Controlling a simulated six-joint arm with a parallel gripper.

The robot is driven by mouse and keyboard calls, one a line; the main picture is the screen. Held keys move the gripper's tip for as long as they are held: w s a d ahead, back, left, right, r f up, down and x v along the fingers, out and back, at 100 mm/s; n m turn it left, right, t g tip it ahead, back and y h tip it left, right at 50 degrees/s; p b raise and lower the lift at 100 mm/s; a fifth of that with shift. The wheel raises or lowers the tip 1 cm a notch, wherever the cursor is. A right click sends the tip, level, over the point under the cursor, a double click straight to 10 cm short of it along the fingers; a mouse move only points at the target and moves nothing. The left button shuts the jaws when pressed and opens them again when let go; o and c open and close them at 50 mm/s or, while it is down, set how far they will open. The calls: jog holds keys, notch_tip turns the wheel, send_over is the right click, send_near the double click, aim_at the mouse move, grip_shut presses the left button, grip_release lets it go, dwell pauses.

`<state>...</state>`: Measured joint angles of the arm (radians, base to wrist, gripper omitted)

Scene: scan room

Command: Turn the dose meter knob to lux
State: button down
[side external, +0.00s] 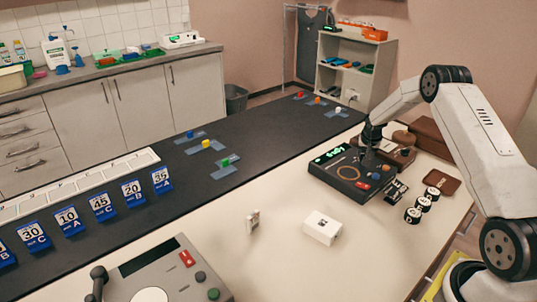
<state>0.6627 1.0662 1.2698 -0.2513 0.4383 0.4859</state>
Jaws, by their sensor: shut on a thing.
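The dose meter (347,187) is a dark box with a lit green display (329,155), standing on the cream table at the right. A ring marking shows on its top, and red and blue buttons (375,177) are at its right side. My gripper (369,163) comes down from above onto the back of the meter's top and is shut on the knob there. The fingers hide the knob, so its pointer and the lux mark cannot be read from here. The green display's text is too small to read.
Round black-and-white pieces (422,204) and brown cases (433,139) lie near the meter. A white box (322,228) and a small upright item (253,221) stand in front. A grey console (165,272) is at front left. The dark strip (150,209) holds blue number cards (102,207).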

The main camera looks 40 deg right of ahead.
jog(key=m, duration=0.1)
jog(key=m+g, duration=0.1)
jog(key=m, duration=0.1)
jog(key=m+g, duration=0.1)
jog(key=m, duration=0.1)
jog(key=shift+w+a+r+h, duration=0.1)
jog(key=shift+w+h, duration=0.15)
jog(key=shift+h, duration=0.15)
jog(key=m+g, duration=0.1)
jog(key=m, duration=0.2)
jog(key=m+g, duration=0.1)
jog(key=m, duration=0.2)
jog(key=shift+w, duration=0.15)
jog(key=shift+c, duration=1)
grip_release()
jog(key=v, duration=0.7)
jog(key=shift+r, duration=0.35)
jog(key=shift+w+a, duration=0.15)
jog(key=shift+w, duration=0.05)
